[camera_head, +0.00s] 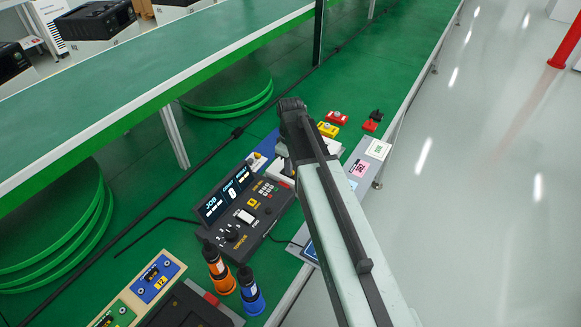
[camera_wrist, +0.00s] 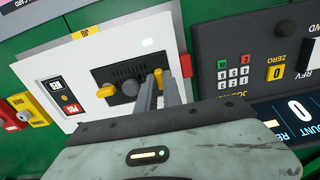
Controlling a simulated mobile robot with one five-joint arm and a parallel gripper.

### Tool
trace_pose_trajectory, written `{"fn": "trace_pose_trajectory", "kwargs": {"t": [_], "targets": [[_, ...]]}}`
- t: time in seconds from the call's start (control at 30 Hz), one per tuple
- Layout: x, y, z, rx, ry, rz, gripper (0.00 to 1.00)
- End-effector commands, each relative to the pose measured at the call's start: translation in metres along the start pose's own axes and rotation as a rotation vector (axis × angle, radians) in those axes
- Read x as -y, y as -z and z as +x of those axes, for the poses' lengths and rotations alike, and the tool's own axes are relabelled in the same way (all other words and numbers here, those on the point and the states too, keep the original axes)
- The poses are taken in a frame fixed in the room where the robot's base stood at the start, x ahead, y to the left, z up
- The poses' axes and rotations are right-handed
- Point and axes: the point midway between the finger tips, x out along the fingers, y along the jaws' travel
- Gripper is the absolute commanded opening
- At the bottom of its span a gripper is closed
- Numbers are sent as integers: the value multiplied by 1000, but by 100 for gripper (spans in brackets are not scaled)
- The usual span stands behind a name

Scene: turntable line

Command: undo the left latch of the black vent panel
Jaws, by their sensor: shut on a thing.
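The black vent panel (camera_wrist: 128,72) is on a white housing (camera_wrist: 90,62) in the wrist view. A yellow latch (camera_wrist: 105,91) lies sideways at its left end. Another yellow latch (camera_wrist: 158,75) stands upright at its right end. In the head view my arm hides the panel and my fingertips; only part of the white housing (camera_head: 335,147) shows.
A dark control console (camera_head: 247,205) with display and keypad stands right beside the housing; its keypad (camera_wrist: 235,75) is close in the wrist view. Yellow and red blocks (camera_head: 335,118) lie beyond the housing. Orange (camera_head: 217,270) and blue (camera_head: 250,292) drivers stand nearer. Open floor lies right of the bench.

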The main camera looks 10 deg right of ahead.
Motion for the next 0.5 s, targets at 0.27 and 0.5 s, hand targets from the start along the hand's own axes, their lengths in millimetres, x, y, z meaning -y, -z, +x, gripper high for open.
{"fn": "trace_pose_trajectory", "kwargs": {"t": [0.27,0.5], "targets": [[0,0,0,1,0,1,13],[0,0,0,0,0,1,33]]}}
